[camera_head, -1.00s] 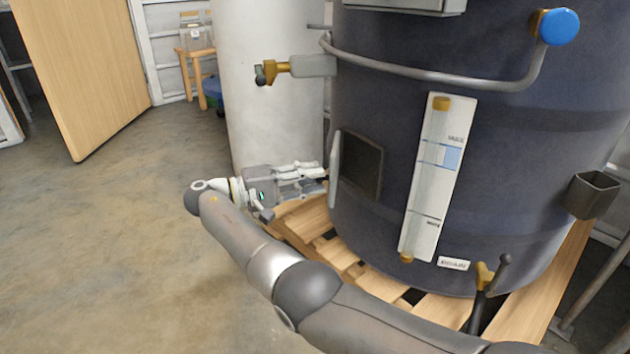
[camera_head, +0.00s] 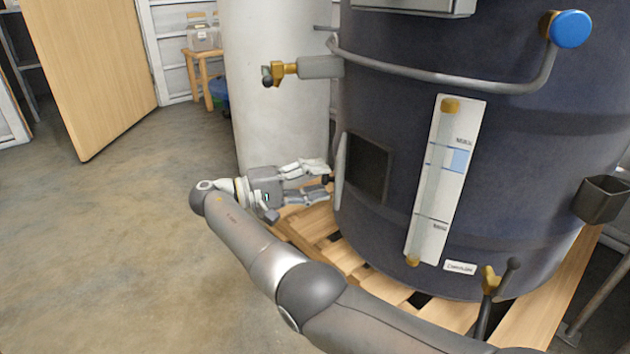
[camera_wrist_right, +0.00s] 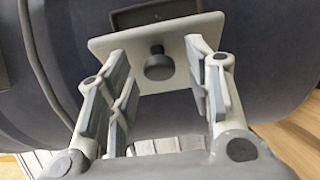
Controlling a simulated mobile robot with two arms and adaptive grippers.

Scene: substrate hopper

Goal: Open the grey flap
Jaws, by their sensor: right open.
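The grey flap (camera_head: 341,172) is on the dark tank, seen nearly edge-on in the head view. It stands swung out at the left side of a dark square opening (camera_head: 369,167). In the right wrist view the flap (camera_wrist_right: 110,48) is a light grey plate with a round dark knob (camera_wrist_right: 158,64). My right gripper (camera_head: 329,178) is open at the knob side of the flap. Its fingers (camera_wrist_right: 160,78) stand apart on either side of the knob, with gaps visible. My left gripper is not in view.
The dark tank (camera_head: 540,170) stands on a wooden pallet (camera_head: 350,256). A brass valve (camera_head: 285,69) and a curved pipe (camera_head: 440,81) are above the flap. A white column (camera_head: 275,90) stands behind my gripper. The floor (camera_head: 110,250) at left is clear.

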